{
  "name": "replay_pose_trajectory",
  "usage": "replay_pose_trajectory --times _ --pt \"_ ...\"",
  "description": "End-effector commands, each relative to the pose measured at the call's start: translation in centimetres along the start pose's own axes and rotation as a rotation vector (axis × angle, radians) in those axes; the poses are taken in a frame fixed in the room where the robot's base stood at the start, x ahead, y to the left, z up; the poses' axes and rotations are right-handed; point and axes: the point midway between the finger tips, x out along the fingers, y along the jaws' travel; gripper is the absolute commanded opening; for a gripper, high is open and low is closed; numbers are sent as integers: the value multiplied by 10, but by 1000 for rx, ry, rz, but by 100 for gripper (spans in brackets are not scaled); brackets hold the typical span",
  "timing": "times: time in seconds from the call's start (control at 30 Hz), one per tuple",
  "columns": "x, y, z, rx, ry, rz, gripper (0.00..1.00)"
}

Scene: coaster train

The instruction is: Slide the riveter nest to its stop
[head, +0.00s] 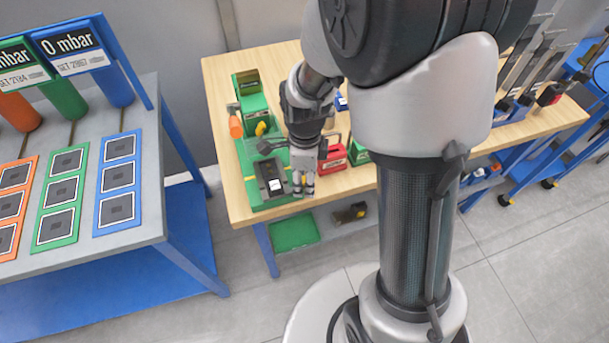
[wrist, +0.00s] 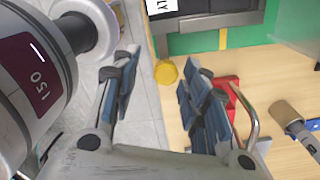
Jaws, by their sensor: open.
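The riveter (head: 258,137) is a green machine on the left end of the wooden table. Its nest appears to be the dark block (head: 270,178) with a white label, on the near part of the green base. The nest also shows at the top edge of the wrist view (wrist: 225,19), partly cut off, on the green base (wrist: 210,41). My gripper (head: 303,187) points down just right of the nest. Whether a finger touches the nest cannot be told.
A yellow knob-like piece (wrist: 166,72) lies close to the green base's edge. A red holder (head: 332,157) stands right of my gripper. A tan-ended tool (wrist: 288,113) lies at the right. A green bin (head: 293,234) is below the table. A grey panel bench (head: 75,145) stands left.

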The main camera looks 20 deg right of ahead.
Motion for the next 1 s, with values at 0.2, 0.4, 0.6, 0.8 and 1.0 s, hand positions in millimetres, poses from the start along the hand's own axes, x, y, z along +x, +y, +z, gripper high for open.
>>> replay_pose_trajectory --times 0.2,0.4,0.6,0.8,1.0 --pt "0 -1 0 0 -2 -3 43" --pt "-12 -3 1 0 -3 -8 43" --pt "-51 -3 1 0 -5 -11 43" --pt "-92 -2 1 0 -3 -8 43" --pt "-115 -1 1 0 -2 -5 43"
